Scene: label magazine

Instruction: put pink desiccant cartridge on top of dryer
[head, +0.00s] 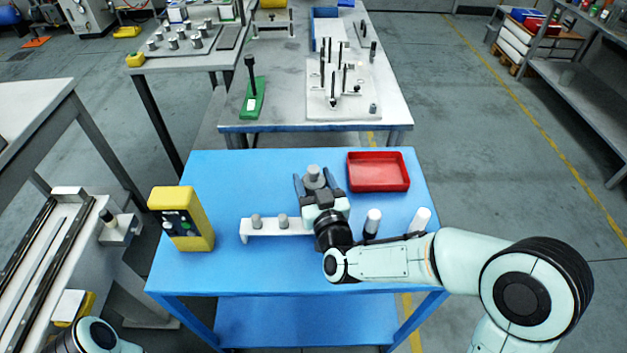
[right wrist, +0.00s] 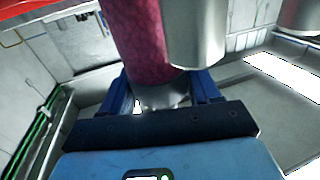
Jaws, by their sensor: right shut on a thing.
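My right gripper (head: 321,183) is over the blue table, shut on a cartridge with a grey top (head: 314,172). In the right wrist view, a pink cylinder (right wrist: 137,38), which looks like the pink desiccant cartridge, rises from between my blue fingers (right wrist: 160,100), with a metallic end at the jaws. A grey cylinder (right wrist: 196,35) overlaps its right side; I cannot tell whether they touch. In the head view the pink body is hidden. A yellow unit with a dark panel (head: 181,219), possibly the dryer, stands at the table's left. My left gripper is out of view.
A white rack (head: 300,228) with grey-topped pieces is left of my right gripper. A red tray (head: 378,172) lies at the back right. Two white-topped cylinders (head: 372,222) (head: 418,219) are near my right forearm. The table's back left is clear.

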